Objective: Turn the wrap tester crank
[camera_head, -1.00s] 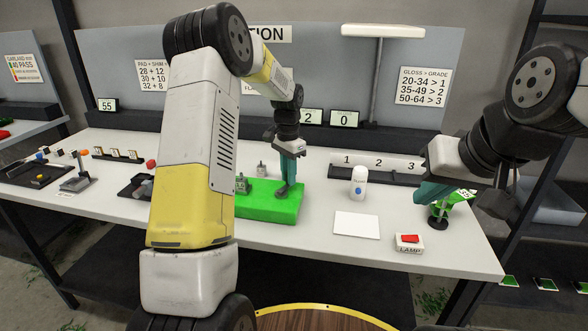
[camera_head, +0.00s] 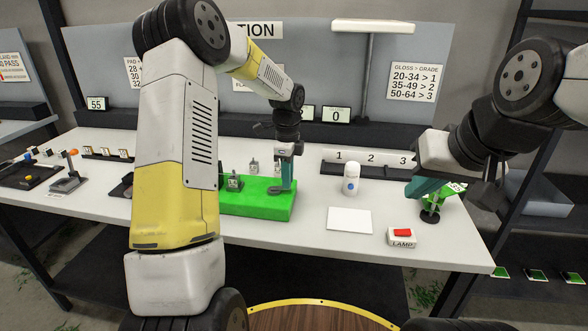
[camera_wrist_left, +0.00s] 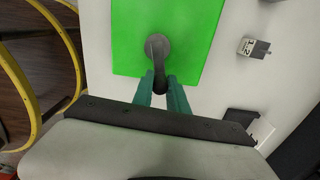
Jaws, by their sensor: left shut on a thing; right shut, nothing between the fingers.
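The wrap tester is a bright green block (camera_head: 255,204) on the table, partly behind my left arm in the head view. In the left wrist view the green base (camera_wrist_left: 130,40) lies below the gripper. Its dark grey crank (camera_wrist_left: 157,50) has a round end over the green top and an arm reaching back between my teal fingers. My left gripper (camera_head: 286,185) is shut on the crank, low over the right part of the block; in the wrist view the fingers (camera_wrist_left: 162,88) flank it. My right gripper (camera_head: 420,188) is shut and empty, far to the right.
A green stand (camera_head: 437,202) is close to my right gripper. A numbered rack (camera_head: 371,160) stands at the back.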

